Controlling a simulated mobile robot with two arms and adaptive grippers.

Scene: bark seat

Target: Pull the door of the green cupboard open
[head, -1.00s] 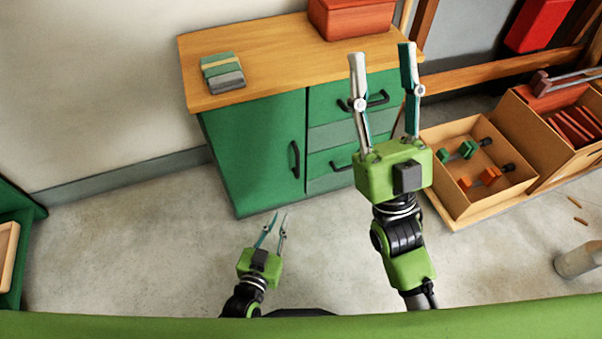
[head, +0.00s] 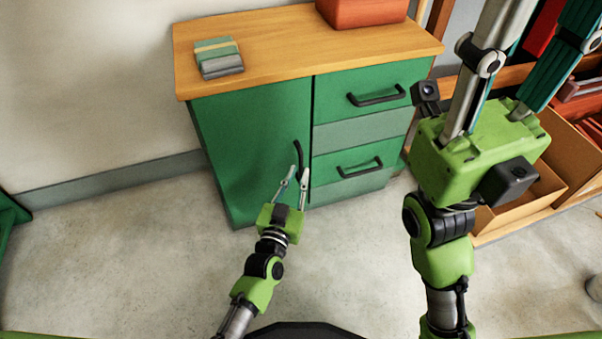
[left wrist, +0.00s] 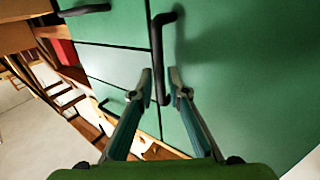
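The green cupboard's door (head: 245,150) is the left part of its front and looks shut. Its black upright bar handle (head: 298,156) is near the door's right edge. In the left wrist view the handle (left wrist: 157,50) runs down between the fingertips. My left gripper (head: 298,170) is open, one finger on each side of the handle's lower part; I cannot tell whether either finger touches it. It also shows in the left wrist view (left wrist: 160,80). My right gripper (head: 525,55) is large at the right, fingers apart, tips cut off, with nothing seen between them.
Two drawers with black handles (head: 375,97) are right of the door. A red box (head: 360,10) and green and grey blocks (head: 218,56) sit on the wooden top (head: 270,60). A wooden crate (head: 515,215) stands at right behind my right arm. The floor (head: 130,260) at left is clear.

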